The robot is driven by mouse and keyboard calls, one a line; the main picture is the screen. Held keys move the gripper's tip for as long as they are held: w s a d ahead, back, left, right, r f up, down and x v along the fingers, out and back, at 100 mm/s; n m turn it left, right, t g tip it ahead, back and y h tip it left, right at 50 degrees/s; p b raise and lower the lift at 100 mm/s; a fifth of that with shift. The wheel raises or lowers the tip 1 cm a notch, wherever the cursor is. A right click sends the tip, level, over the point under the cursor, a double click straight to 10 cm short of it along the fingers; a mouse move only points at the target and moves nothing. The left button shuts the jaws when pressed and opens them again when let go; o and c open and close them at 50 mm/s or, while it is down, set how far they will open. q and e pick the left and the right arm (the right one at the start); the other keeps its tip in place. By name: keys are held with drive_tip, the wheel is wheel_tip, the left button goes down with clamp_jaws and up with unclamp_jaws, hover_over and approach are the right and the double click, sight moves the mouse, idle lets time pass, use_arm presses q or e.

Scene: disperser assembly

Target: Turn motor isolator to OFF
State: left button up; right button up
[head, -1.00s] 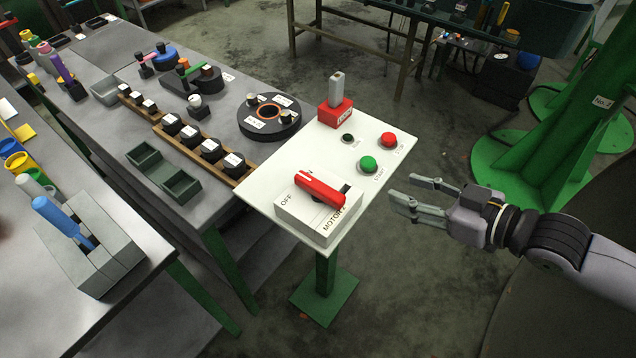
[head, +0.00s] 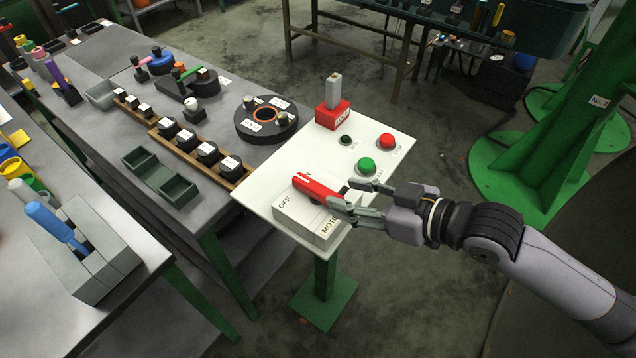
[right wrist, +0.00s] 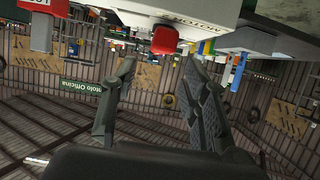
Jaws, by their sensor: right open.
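The motor isolator is a white box (head: 306,220) with a red rotary handle (head: 318,189), standing on the near corner of a white panel. The handle slants from upper left to lower right; the OFF label is left of it. My right gripper (head: 346,194) is open at the right side of the isolator, its fingertips by the handle's near end. In the right wrist view the red handle end (right wrist: 165,40) shows ahead of the gap between the open fingers (right wrist: 160,75); contact cannot be told. My left gripper is not in view.
The white panel (head: 275,178) also carries a green button (head: 366,167), a red button (head: 387,141) and a red block with a grey key (head: 333,114). A grey workbench with parts stands to the left. A green column (head: 560,130) stands to the right.

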sight(320, 188)
drive_tip(key=p+x, duration=0.1)
drive_tip(key=x, duration=0.7)
